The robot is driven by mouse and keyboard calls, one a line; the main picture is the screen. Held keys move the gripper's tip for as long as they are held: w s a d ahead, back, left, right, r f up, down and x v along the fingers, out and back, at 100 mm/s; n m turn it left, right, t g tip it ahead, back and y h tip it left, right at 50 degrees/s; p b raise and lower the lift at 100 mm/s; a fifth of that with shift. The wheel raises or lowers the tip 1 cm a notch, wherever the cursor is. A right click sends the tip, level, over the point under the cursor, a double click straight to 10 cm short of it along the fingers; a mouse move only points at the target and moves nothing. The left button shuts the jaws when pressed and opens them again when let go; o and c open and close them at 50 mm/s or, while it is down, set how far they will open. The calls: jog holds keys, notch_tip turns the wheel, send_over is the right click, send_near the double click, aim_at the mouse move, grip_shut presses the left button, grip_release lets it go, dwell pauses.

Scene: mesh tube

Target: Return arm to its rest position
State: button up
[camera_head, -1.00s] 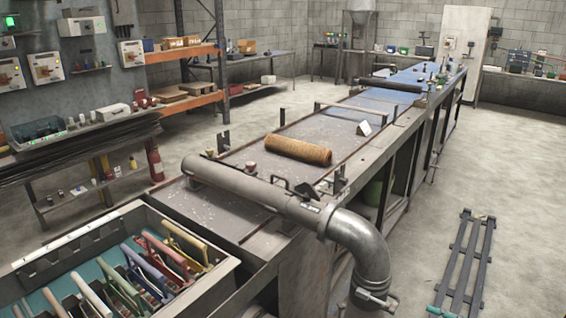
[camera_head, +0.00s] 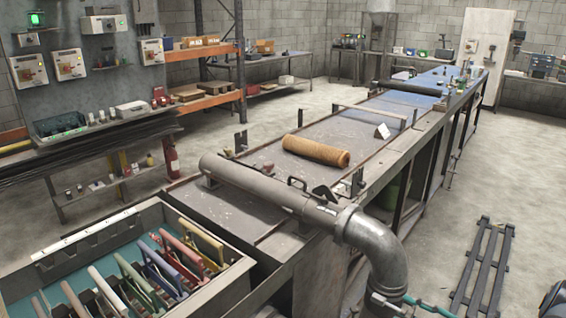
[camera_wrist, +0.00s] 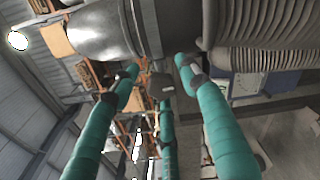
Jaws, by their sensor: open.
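My gripper (camera_wrist: 160,78) shows in the wrist view as three teal fingers with dark joints. They are spread apart, with nothing held between them. Beyond the fingertips is a grey metal pipe (camera_wrist: 95,32), with grey ribbed hose (camera_wrist: 262,28) at the upper right. In the head view a thin teal finger part (camera_head: 428,305) shows low at the right, beside the lower end of the pipe elbow (camera_head: 378,250). The rest of the gripper is out of that view. An orange-brown mesh tube (camera_head: 316,150) lies on the long bench, well away from the gripper.
The long bench (camera_head: 235,205) runs toward the back, with a thick pipe (camera_head: 255,187) across its near end. A crate (camera_head: 75,238) of coloured-handled items stands at the lower left. A dark slatted rack (camera_head: 483,265) lies on the right floor, which is otherwise mostly clear.

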jog(key=n, duration=0.6)
jog(key=shift+s, duration=0.1)
jog(key=n+p, duration=0.1)
jog(key=n, duration=0.6)
jog(key=shift+a+r, duration=0.1)
